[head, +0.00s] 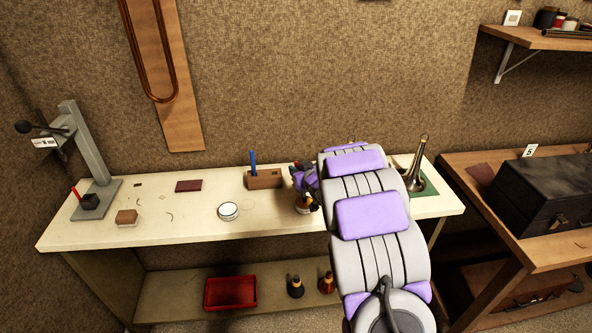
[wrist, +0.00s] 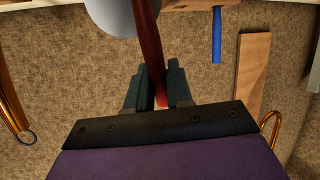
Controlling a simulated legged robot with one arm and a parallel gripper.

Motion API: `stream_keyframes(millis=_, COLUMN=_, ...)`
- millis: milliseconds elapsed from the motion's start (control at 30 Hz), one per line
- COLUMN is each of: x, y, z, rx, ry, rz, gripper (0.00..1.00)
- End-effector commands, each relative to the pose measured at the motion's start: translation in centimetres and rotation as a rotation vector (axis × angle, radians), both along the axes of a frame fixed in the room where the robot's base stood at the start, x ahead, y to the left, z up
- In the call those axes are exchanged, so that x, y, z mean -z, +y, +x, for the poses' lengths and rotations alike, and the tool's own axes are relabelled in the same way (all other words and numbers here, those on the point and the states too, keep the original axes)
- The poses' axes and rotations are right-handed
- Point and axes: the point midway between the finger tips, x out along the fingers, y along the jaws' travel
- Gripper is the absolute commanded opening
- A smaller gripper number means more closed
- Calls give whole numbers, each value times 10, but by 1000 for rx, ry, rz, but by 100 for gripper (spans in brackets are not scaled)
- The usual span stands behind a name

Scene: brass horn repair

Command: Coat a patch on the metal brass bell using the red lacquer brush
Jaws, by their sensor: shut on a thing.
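The brass bell (head: 415,168) stands upright on a green mat at the bench's right end, partly behind my arm. A brass piece with a ring at its end, likely the bell, shows at the left edge of the wrist view (wrist: 10,95), where the scene appears upside down. My gripper (wrist: 155,78) is shut on the red lacquer brush (wrist: 149,42), whose red handle runs between the dark fingers. The brush tip is not visible. In the head view my gripper (head: 303,178) is above the bench, left of the bell, with an amber jar (head: 304,207) just below it.
A wooden block (head: 267,181) with a blue-handled tool (head: 253,161) is left of my gripper. A round tin (head: 228,210) lies further left. A grey stand (head: 98,155) occupies the bench's left end. A black case (head: 545,190) sits on the right table.

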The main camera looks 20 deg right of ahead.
Motion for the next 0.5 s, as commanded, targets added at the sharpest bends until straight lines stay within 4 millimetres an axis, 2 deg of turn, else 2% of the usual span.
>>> stream_keyframes(millis=500, x=1, y=3, z=0, rx=1, ry=1, rz=-3, gripper=0)
